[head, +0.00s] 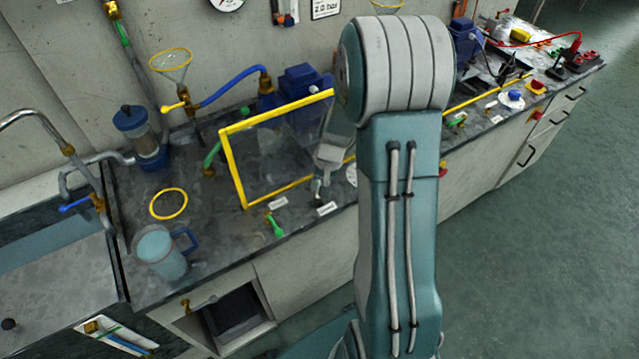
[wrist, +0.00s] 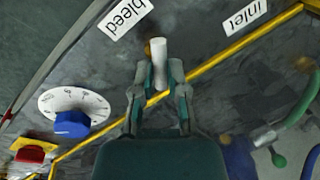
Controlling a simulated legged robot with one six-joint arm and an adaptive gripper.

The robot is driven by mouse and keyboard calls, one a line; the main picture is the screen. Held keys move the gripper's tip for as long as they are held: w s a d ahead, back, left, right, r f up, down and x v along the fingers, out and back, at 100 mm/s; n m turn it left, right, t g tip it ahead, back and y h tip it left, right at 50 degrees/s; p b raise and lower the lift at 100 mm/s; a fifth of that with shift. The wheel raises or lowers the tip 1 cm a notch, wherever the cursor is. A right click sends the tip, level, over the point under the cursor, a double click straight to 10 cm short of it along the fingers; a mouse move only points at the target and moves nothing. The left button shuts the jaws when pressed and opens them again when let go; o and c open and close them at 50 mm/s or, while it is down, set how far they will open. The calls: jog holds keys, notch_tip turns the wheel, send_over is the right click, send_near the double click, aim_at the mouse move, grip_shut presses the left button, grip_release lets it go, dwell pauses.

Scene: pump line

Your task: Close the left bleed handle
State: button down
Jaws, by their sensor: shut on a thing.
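In the wrist view the bleed handle (wrist: 158,58) is a short white lever with a brass piece behind its tip. It stands next to the label reading "bleed" (wrist: 125,18). My gripper (wrist: 159,82) is shut on it, with one finger on each side and the white tip showing beyond the fingers. In the head view my gripper (head: 319,187) reaches down at the right part of the yellow-edged clear panel (head: 233,168), just behind the bleed label (head: 327,208). The handle itself is not clear there. The handle's exact angle is hard to tell.
An inlet label (wrist: 246,18) and yellow panel edge (wrist: 220,58) lie close by. A dial with a blue knob (wrist: 72,124) and a red button (wrist: 33,154) are at left. In the head view a green handle (head: 275,225) and a blue jug (head: 162,253) stand left.

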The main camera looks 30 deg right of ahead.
jog(key=m, duration=0.6)
jog(key=shift+s+a+f+t+h, duration=0.1)
jog(key=shift+s+a+t+h, duration=0.1)
jog(key=shift+t+h, duration=0.2)
jog(key=m, duration=0.5)
jog(key=shift+h, duration=0.4)
jog(key=shift+m, duration=0.3)
jog(key=c, duration=0.7)
grip_release()
jog(key=shift+w, duration=0.1)
jog(key=shift+o, duration=0.2)
notch_tip(320, 180, up, 12)
jog(key=s, duration=0.2)
jog(key=shift+f, duration=0.15)
jog(key=shift+s+a, duration=0.1)
jog(key=shift+s, duration=0.05)
